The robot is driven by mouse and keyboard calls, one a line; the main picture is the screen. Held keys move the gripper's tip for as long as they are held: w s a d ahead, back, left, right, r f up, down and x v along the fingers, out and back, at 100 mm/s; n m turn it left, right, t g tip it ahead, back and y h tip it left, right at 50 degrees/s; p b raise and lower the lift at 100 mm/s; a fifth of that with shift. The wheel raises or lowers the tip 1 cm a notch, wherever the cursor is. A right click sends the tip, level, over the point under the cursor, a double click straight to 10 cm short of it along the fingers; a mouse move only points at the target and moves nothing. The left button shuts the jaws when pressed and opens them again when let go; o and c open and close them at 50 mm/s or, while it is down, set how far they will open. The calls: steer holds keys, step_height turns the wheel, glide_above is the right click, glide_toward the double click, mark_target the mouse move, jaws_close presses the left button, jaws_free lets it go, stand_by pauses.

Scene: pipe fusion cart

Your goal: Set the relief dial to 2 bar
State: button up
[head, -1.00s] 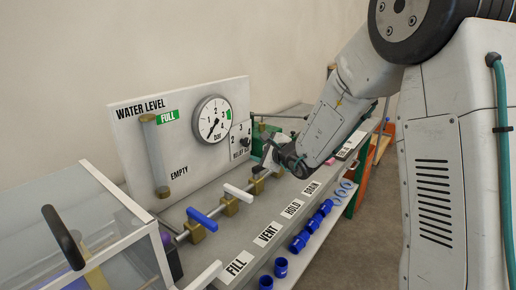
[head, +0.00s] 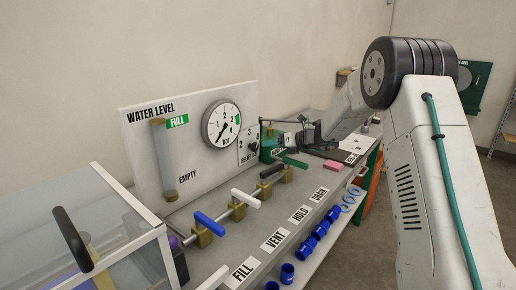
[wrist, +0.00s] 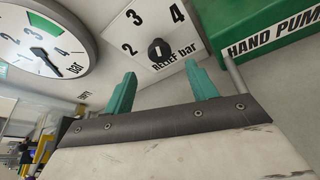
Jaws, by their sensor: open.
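The relief dial (wrist: 157,48) is a small black knob with a pale mark, on a white plate marked 2, 3 and 4 and labelled RELIEF bar. I cannot tell surely which number it points to. In the head view the relief plate (head: 246,146) is at the right end of the white panel, partly behind my gripper. My gripper (wrist: 164,78) is open, its two teal fingers apart below the knob in the wrist view, with nothing between them. In the head view my gripper (head: 284,142) is close in front of the plate's right side.
A round pressure gauge (head: 221,124) sits left of the dial. Below are valves with blue (head: 210,223), white (head: 245,198), black and green handles. A green hand pump (wrist: 262,25) is right of the dial. A clear-lidded box (head: 85,235) stands front left.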

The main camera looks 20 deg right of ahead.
mark_target(256, 147)
steer(key=x, duration=0.7)
steer(key=shift+w+a+f, duration=0.1)
steer(key=shift+a, duration=0.05)
steer(key=c, duration=1)
